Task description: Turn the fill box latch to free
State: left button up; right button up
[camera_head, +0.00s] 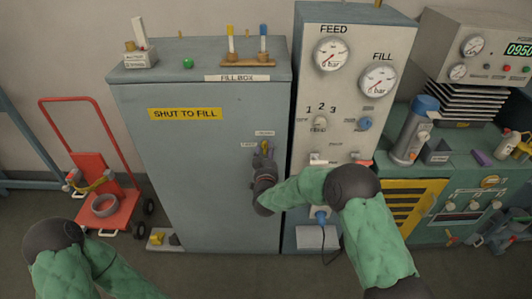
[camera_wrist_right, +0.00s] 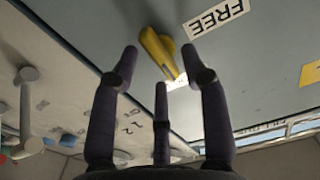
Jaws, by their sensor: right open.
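The fill box (camera_head: 190,200) is a tall blue-grey cabinet with a shut front and a "SHUT TO FILL" label. Its latch (camera_head: 264,144) is a small yellow handle at the right side of the front, partly hidden by my gripper. In the right wrist view the yellow latch (camera_wrist_right: 158,52) lies just beyond and between my spread fingers, beside the "FREE" label (camera_wrist_right: 217,17). A second label behind its tip is partly hidden. My right gripper (camera_wrist_right: 160,75) is open; it also shows in the head view (camera_head: 264,160). I cannot tell whether it touches the latch. My left gripper is out of view.
A gauge panel (camera_head: 345,110) with feed and fill dials stands right of the box. A green bench (camera_head: 455,165) with instruments is further right. A red hand truck (camera_head: 105,200) stands left. A green ball (camera_head: 188,63) and a small rack (camera_head: 248,60) sit on the box top.

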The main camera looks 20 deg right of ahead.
jog(key=shift+w+d, duration=0.1)
jog(key=shift+w, duration=0.2)
grip_shut()
